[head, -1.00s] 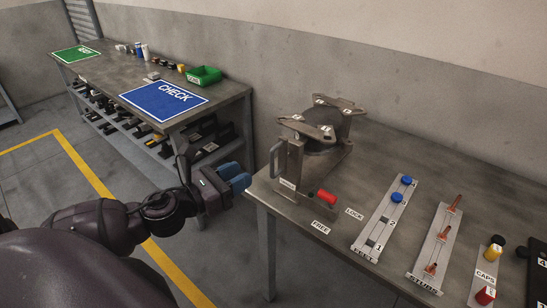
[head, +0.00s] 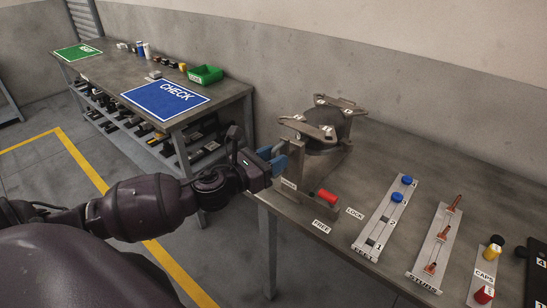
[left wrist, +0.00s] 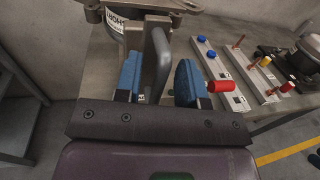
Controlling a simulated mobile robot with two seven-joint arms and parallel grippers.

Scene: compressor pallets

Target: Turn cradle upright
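The grey metal cradle (head: 298,124) stands on the bench with a dark rounded compressor body (head: 345,123) in it, its plates numbered on top. My left gripper (head: 277,157) is at the cradle's left side. In the left wrist view, its blue fingers (left wrist: 160,82) are open, one on each side of the cradle's upright grey handle (left wrist: 158,55). The handle looks nearer the left finger; I cannot tell whether they touch. A red-knobbed lever (head: 326,196) sits low at the cradle's front, near FREE (head: 321,227) and LOCK (head: 355,214) labels. My right gripper is not in view.
Right of the cradle are a rail with blue caps (head: 378,232), a stubs rail (head: 433,250) and a caps rail (head: 481,279). A second bench at the left holds a blue CHECK mat (head: 165,105) and a green bin (head: 205,75). Floor lies between the benches.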

